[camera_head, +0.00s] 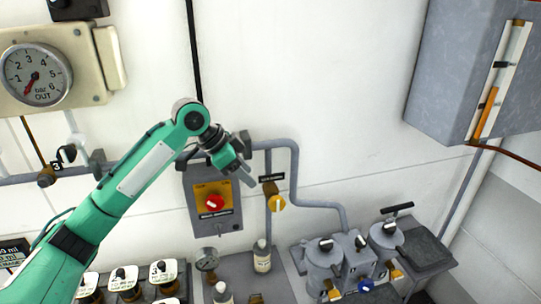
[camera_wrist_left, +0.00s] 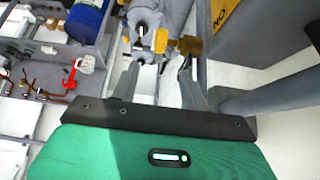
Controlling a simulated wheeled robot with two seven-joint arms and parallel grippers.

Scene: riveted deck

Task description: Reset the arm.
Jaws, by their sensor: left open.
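My left arm reaches in from the lower left, and its gripper (camera_head: 248,162) is in front of the wall panel with a red knob (camera_head: 214,202). The gripper appears empty. The yellow-handled valve (camera_head: 276,197) is close to the right of the gripper in the head view; I cannot tell the exact distance. My right gripper is not in view.
A pressure gauge (camera_head: 36,75) is on the wall at the left. A grey cabinet (camera_head: 450,70) hangs at the upper right. Grey canisters (camera_head: 321,262) stand below right, with a small bottle (camera_head: 262,256) nearby. The wall between gauge and cabinet is mostly bare.

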